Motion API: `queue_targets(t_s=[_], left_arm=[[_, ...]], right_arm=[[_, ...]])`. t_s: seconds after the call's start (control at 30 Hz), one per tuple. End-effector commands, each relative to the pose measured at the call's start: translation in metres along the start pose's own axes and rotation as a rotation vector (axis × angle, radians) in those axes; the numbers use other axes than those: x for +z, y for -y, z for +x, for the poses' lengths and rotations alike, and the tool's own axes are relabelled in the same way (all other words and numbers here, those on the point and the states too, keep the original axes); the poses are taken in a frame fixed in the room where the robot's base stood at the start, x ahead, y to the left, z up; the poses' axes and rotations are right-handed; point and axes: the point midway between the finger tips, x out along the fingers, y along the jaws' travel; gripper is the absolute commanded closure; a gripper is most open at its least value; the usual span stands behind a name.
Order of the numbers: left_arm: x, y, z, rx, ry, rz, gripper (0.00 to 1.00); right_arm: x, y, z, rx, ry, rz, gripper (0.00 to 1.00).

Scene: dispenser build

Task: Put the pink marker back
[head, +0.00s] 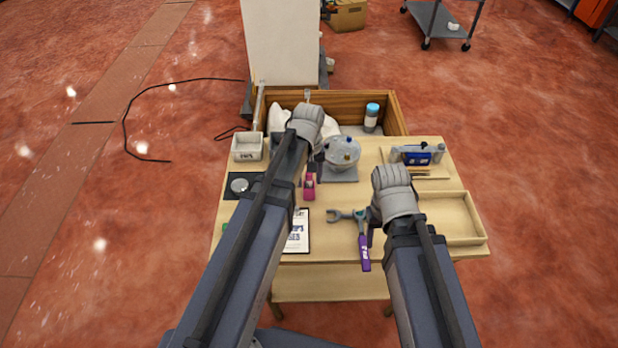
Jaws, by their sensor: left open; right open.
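A small pink object (309,187), which looks like the pink marker, is on the wooden table left of the dome-shaped grey device (342,152). My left gripper (317,164) is open, just behind and above the pink object; my forearm hides part of this area. I cannot tell whether the fingers touch it. My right gripper (373,236) is open over the front of the table, by a purple object with white lettering (365,252). Its fingers are mostly hidden by my wrist. A white labelled box (247,147) stands at the left back.
A wrench (345,214) and a printed sheet (298,240) lie near the front. An empty-looking wooden tray (472,240) is at the right, with a blue device (418,156) behind. A wooden crate (392,112) at the back holds a blue-capped bottle (371,118).

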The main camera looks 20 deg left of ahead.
Motion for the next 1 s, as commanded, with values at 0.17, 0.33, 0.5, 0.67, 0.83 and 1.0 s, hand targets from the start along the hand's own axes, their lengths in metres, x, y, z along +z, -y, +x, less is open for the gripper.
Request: queue_targets(t_s=[0.17, 0.33, 0.5, 0.67, 0.83, 1.0], left_arm=[[0.0, 0.0, -0.001, 0.0, 0.0, 0.0, 0.45], [0.0, 0.0, -0.008, 0.0, 0.0, 0.0, 0.45], [0.0, 0.0, -0.024, 0.0, 0.0, 0.0, 0.45], [0.0, 0.0, -0.046, 0.0, 0.0, 0.0, 0.45], [0.0, 0.0, -0.073, 0.0, 0.0, 0.0, 0.45], [0.0, 0.0, -0.098, 0.0, 0.0, 0.0, 0.45]], right_arm=[[0.0, 0.0, -0.001, 0.0, 0.0, 0.0, 0.41], [0.001, -0.001, -0.008, 0.0, 0.0, 0.0, 0.41], [0.001, -0.002, -0.024, 0.0, 0.0, 0.0, 0.41], [0.003, -0.004, -0.046, 0.0, 0.0, 0.0, 0.41], [0.004, -0.007, -0.072, 0.0, 0.0, 0.0, 0.41], [0.006, -0.009, -0.097, 0.0, 0.0, 0.0, 0.41]])
